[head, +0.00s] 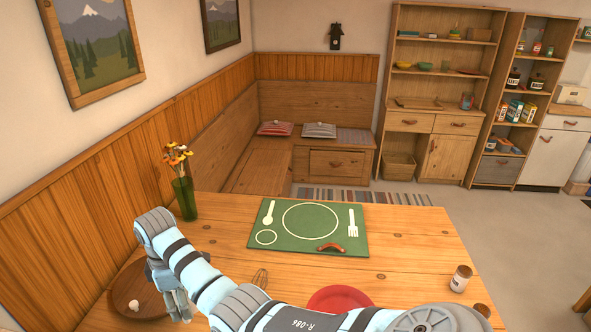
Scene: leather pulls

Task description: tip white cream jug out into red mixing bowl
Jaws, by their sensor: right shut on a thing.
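My right arm comes in from the lower right and reaches across the table to the left. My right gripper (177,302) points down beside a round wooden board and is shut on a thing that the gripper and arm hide. No white cream jug shows anywhere on the table, so the held thing is probably the jug; its tilt cannot be told. The red mixing bowl (340,297) is at the front middle, right of the gripper; my arm covers its near part. My left gripper is not in view.
The round board (117,298) carries a small white thing (133,306). A green vase with flowers (185,198) stands back left, a green placemat (290,244) behind, a brown-capped jar (460,279) at right. The table's right middle is clear.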

